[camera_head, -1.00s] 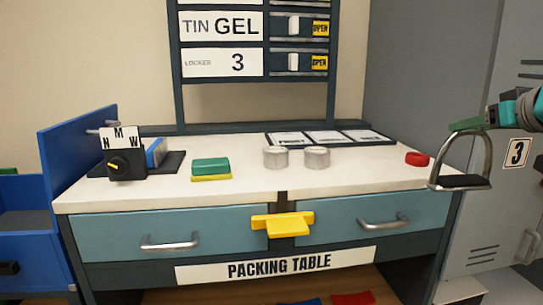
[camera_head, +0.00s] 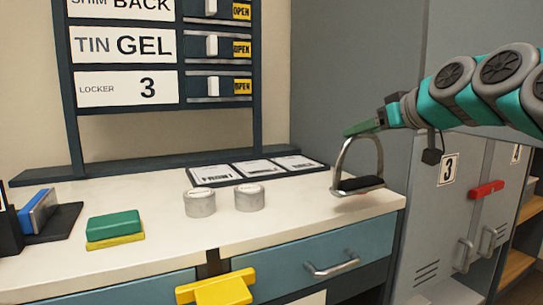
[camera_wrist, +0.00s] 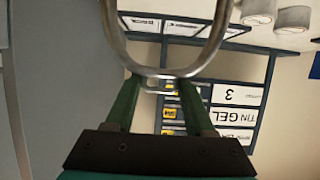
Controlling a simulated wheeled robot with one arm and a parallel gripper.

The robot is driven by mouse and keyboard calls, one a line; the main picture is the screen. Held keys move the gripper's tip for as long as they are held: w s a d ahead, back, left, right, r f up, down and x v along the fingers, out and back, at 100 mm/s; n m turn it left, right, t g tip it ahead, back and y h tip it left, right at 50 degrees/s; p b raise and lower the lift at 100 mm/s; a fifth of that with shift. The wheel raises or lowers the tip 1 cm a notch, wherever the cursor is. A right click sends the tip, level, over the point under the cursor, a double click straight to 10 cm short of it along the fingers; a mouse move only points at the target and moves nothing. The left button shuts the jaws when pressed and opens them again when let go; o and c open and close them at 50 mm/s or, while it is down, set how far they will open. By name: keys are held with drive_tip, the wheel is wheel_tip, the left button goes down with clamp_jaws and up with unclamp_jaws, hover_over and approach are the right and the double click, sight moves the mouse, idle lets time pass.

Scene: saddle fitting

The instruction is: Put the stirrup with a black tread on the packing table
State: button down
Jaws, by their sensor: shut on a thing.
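The stirrup (camera_head: 376,160) is a silver metal arch with a black tread (camera_head: 361,184) at its bottom. My gripper (camera_head: 362,129) has green fingers and is shut on the top of the arch. The stirrup hangs upright, tread down, at the right end of the packing table's (camera_head: 300,220) white top. I cannot tell whether its base touches the top. In the wrist view, the metal arch (camera_wrist: 113,35) passes between the fingertips (camera_wrist: 160,84); the tread is out of that frame.
Two grey tins (camera_head: 249,198) and a green block on a yellow one (camera_head: 114,226) stand on the table. Labelled cards (camera_head: 259,169) lie at the back. A yellow catch (camera_head: 217,290) juts from the front. Grey lockers (camera_head: 455,220) stand right. The front right tabletop is clear.

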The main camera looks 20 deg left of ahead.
drive_tip(key=w+a+f, duration=0.1)
drive_tip(key=a+f, duration=0.1)
drive_tip(key=a, duration=0.5)
drive_tip(key=w+a+f, duration=0.2)
drive_tip(key=a+f, duration=0.1)
drive_tip(key=a, duration=0.5)
drive_tip(key=shift+p, duration=0.4)
drive_tip(key=shift+f, duration=0.1)
drive_tip(key=shift+c, duration=1.3)
unclamp_jaws()
drive_tip(key=v, duration=1.2)
drive_tip(key=shift+b, duration=0.3)
